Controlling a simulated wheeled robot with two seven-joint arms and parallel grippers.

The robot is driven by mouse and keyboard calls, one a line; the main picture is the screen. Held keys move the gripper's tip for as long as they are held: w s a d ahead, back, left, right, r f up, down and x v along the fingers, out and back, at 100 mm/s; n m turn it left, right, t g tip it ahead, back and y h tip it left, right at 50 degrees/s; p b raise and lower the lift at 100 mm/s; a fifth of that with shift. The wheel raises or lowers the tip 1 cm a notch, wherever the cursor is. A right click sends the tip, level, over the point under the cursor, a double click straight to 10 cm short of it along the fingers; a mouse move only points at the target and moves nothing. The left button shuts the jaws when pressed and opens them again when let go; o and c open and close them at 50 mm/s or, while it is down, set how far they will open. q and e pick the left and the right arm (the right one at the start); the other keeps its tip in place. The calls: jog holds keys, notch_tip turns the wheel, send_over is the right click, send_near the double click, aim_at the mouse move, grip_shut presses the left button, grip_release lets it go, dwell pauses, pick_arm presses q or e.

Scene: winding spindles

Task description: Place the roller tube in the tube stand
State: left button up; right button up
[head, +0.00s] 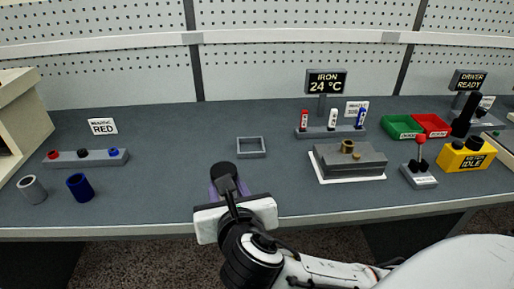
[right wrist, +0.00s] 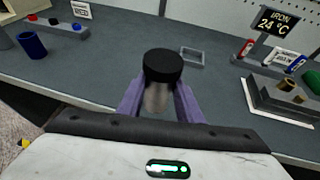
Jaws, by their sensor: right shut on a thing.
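The roller tube (right wrist: 160,80) appears to be the black-topped cylinder with a grey, blurred lower part. My right gripper (right wrist: 160,100) is shut on it, with a purple finger on each side. In the head view, the dark top of the tube (head: 223,170) shows above my right gripper (head: 230,188), near the front of the bench. A low, square grey frame (head: 251,154), seemingly the tube stand, sits farther back and slightly right, apart from the tube. The frame also shows in the right wrist view (right wrist: 192,64), and it looks empty. My left gripper is not in view.
At left are a grey cup (head: 31,190), a blue cup (head: 79,188) and a rack (head: 85,159) with coloured knobs. At right are a metal block (head: 350,162), a red-knobbed lever (head: 420,168) and green (head: 402,127) and red (head: 431,126) bins. The bench around the frame is clear.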

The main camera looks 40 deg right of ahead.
jog(key=w+d+r+n+y, duration=0.1)
jog(key=w+d+r, duration=0.1)
jog(key=w+d, duration=0.75)
jog(key=w+d+r, duration=0.3)
jog(key=w+d, duration=0.6)
jog(key=d, duration=0.1)
notch_tip(320, 180, down, 10)
jog(key=shift+s+r+b, duration=0.15)
jog(key=shift+r+b, duration=0.1)
jog(key=shift+b, duration=0.05)
jog(key=shift+f, duration=0.1)
jog(key=o, duration=1.2)
jog(key=shift+f, duration=0.1)
jog(key=v, duration=1.2)
jog(key=shift+s, duration=0.1)
